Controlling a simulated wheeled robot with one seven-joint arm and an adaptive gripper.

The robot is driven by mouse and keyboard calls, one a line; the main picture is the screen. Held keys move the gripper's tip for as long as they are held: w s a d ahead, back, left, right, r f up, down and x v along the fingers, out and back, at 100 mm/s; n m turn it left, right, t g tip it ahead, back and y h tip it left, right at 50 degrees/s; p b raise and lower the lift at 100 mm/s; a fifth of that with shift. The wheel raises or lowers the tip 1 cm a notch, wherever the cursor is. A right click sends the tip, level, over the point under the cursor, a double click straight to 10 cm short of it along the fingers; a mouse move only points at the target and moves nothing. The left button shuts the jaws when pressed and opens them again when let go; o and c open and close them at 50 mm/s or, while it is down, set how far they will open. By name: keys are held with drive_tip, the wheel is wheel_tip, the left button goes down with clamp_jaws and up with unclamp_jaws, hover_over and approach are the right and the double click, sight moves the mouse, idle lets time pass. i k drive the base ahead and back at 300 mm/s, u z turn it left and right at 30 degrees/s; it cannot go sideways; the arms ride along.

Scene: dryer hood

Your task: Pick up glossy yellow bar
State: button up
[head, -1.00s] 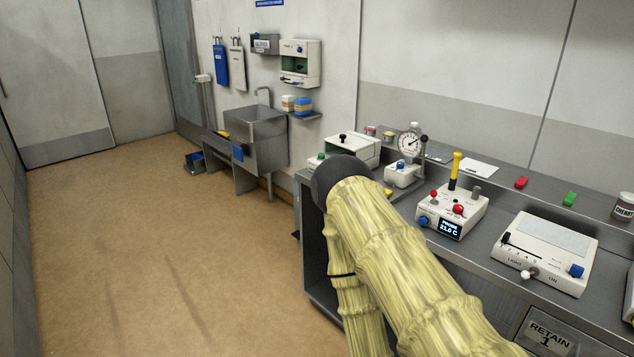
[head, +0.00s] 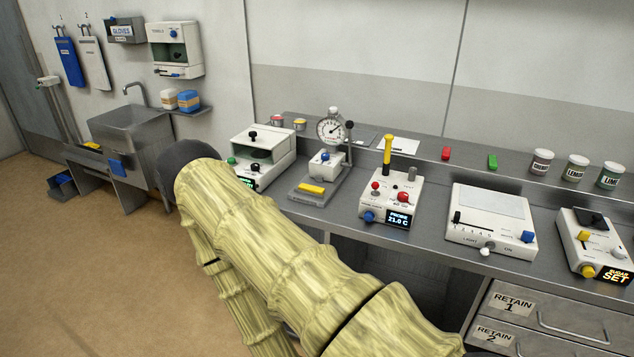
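A small yellow bar (head: 312,189) lies flat on a grey base plate (head: 300,198) on the bench. My arm, with pale yellow bamboo-like links and a dark joint, crosses the lower left and middle of the head view. My gripper is not visible. The yellow bar is clear of my arm in this view.
A red block (head: 446,153) and a green block (head: 492,161) lie on the back ledge, left of several labelled jars. White instruments, including the probe unit (head: 391,195) and a light box (head: 491,218), line the bench. Drawers are below right. Open floor (head: 90,270) lies left.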

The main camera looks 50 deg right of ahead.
sight(302, 186)
drive_tip(key=z, duration=0.55)
drive_tip(key=i, duration=0.7)
drive_tip(key=z, duration=0.65)
